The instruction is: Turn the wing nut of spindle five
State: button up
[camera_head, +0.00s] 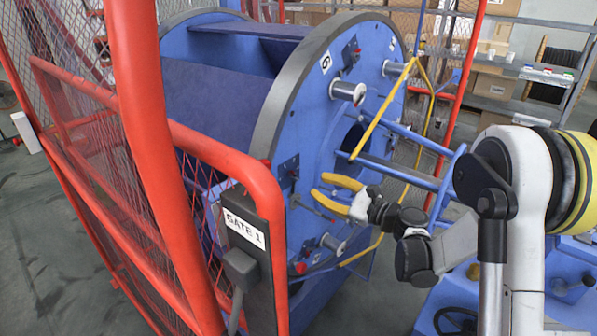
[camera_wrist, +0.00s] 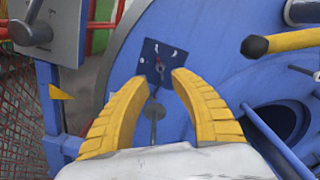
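My gripper (camera_head: 318,185) has yellow fingers, spread apart with nothing between them, in front of the blue disc (camera_head: 375,75) of the strander. In the wrist view, the open fingertips (camera_wrist: 160,78) frame a dark plate (camera_wrist: 163,60) with small pale marks and a small dark fitting, which may be the wing nut. A grey stem with a round plate (camera_wrist: 154,112) shows between the fingers. The fingers look apart from the plate. In the head view, a similar dark plate (camera_head: 289,172) sits just left of my gripper. I cannot read a number five; a label (camera_head: 325,62) higher up seems to read 6.
Blue rods (camera_head: 400,168) project nearby.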

aim_at(294, 172)
jog(key=b+x, duration=0.1)
jog(key=x, duration=0.8)
jog(key=shift+w+a, duration=0.2)
jog(key=shift+a, duration=0.15)
jog(key=shift+c, duration=0.4)
grip_shut()
